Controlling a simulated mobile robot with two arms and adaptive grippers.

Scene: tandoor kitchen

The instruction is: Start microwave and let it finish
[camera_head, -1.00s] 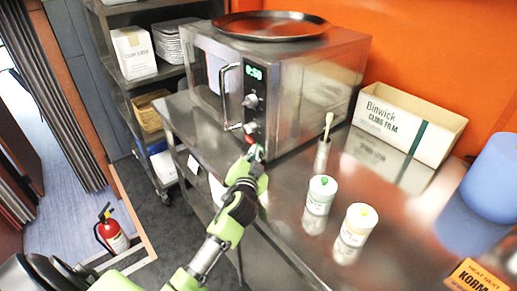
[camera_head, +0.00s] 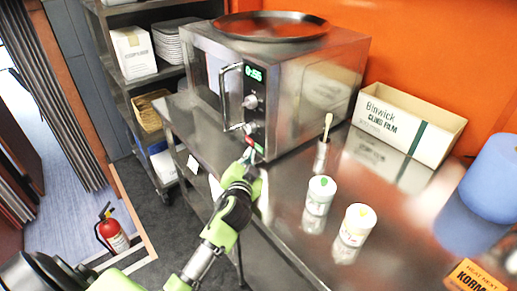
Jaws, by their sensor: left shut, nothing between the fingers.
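The steel microwave (camera_head: 310,85) stands on the steel counter, its door shut, with a long bar handle (camera_head: 224,98) on the front. Its green display (camera_head: 254,73) is lit; the small digits look like 0:55 but are hard to read. Two knobs (camera_head: 250,102) sit below the display. My left gripper (camera_head: 249,158) is shut and empty, with its tip at the bottom of the control panel, by small red and green buttons (camera_head: 257,148). The tip partly covers this spot, and I cannot tell whether it touches. My right gripper is out of view.
A dark round tray (camera_head: 270,25) lies on the microwave. On the counter (camera_head: 300,245) stand two lidded cups (camera_head: 354,225), a holder with a brush (camera_head: 322,155), a cling film box (camera_head: 405,125) and a blue roll (camera_head: 497,180). A shelf rack (camera_head: 130,88) stands left.

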